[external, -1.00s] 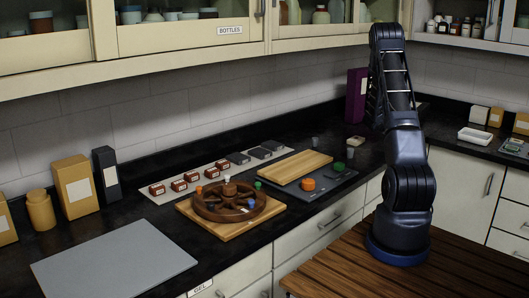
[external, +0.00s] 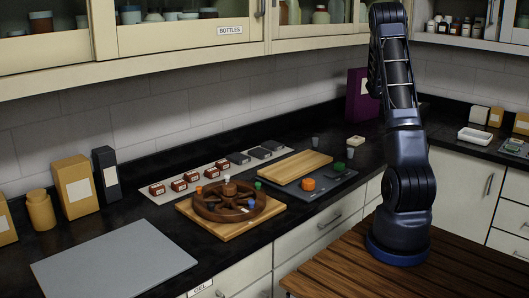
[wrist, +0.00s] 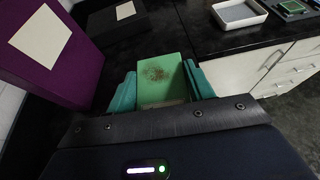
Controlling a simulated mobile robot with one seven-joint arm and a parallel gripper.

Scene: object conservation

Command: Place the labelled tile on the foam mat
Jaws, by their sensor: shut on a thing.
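My gripper (wrist: 164,88) is shut on a green block-like tile (wrist: 163,66) with a brown speckled patch on its face. The tile sits between the two teal fingers in the wrist view. I cannot make out a written label on it. In the external view my gripper and the tile are hidden or too dark to tell apart from my arm. A flat grey mat (external: 115,262), which looks like the foam mat, lies bare on the black counter at the lower left, far from my arm.
A round wooden wheel rack (external: 229,199) on a board stands right of the mat. Beyond it are a wooden board (external: 294,167) and several small labelled blocks. A purple box (wrist: 52,50) and a white tray (wrist: 238,13) are near my gripper. Cabinets overhang the counter.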

